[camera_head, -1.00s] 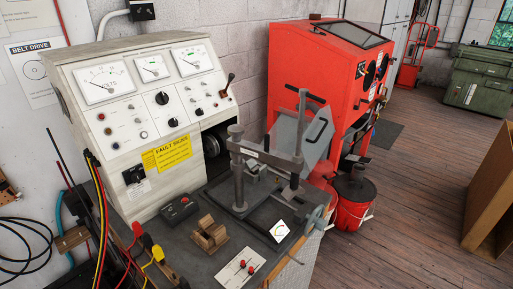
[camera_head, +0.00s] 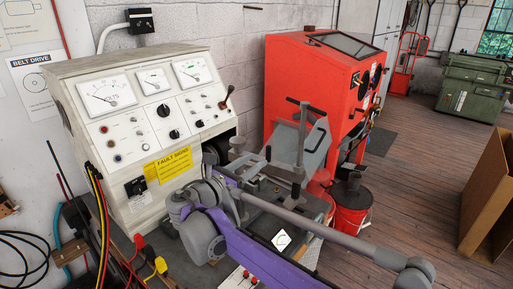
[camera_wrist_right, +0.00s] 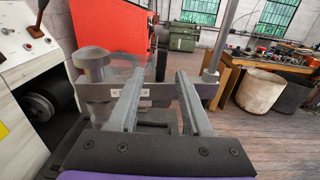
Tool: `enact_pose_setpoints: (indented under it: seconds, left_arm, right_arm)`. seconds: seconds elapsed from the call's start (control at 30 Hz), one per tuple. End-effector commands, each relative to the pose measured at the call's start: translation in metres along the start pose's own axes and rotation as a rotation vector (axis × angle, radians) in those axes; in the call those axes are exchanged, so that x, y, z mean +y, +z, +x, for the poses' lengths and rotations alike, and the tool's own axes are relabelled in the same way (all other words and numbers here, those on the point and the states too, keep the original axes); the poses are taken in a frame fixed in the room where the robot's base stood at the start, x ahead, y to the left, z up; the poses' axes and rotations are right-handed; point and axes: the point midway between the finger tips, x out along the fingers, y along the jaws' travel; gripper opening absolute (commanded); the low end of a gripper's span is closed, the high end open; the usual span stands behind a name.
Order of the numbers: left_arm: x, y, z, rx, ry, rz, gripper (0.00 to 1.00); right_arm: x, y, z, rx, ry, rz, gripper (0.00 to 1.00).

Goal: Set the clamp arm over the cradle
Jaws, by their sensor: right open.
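The clamp arm is a grey horizontal bar with a small label (camera_wrist_right: 143,92). In the right wrist view it runs across from below a round knob (camera_wrist_right: 92,62) to the upright screw rod. In the head view its T-handled screw (camera_head: 301,135) stands upright, while my right arm covers much of the fixture. My right gripper (camera_head: 254,165) is open at the clamp arm. In the right wrist view its two fingers (camera_wrist_right: 160,76) are spread and overlap the bar; I cannot tell whether they touch it. The cradle is mostly hidden, and I cannot make it out clearly. My left gripper is out of view.
The test panel (camera_head: 150,130) stands close behind and left of the fixture. A red cabinet (camera_head: 312,95) and red bucket (camera_head: 352,212) stand beyond the bench. Cables and clips (camera_head: 150,265) lie at the front left.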

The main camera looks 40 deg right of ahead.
Motion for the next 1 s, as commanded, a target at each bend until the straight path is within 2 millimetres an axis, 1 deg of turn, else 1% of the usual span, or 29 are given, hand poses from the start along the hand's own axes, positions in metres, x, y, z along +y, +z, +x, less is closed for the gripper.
enact_pose_setpoints:
  seconds: [0.17,0.4,0.5,0.6,0.7,0.97,1.0]
  left_arm:
    - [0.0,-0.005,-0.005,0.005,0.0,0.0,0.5]
    - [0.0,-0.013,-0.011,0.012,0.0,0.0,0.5]
    - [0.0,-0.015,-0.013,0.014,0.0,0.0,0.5]
    - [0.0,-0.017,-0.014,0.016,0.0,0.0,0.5]
    - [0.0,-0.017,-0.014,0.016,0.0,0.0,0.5]
    - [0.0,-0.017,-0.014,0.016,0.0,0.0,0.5]
    - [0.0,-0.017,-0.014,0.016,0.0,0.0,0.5]
  right_arm:
    - [-0.001,0.001,0.028,0.0,-0.004,0.003,0.5]
    - [-0.001,0.002,0.074,0.001,-0.003,0.004,0.5]
    - [-0.001,0.001,0.088,0.002,-0.002,0.004,0.5]
    - [-0.001,0.0,0.097,0.002,-0.001,0.004,0.5]
    - [-0.001,0.0,0.102,0.003,0.0,0.004,0.5]
    - [-0.001,-0.001,0.103,0.003,0.0,0.004,0.5]
    - [-0.001,-0.001,0.103,0.003,0.001,0.004,0.46]
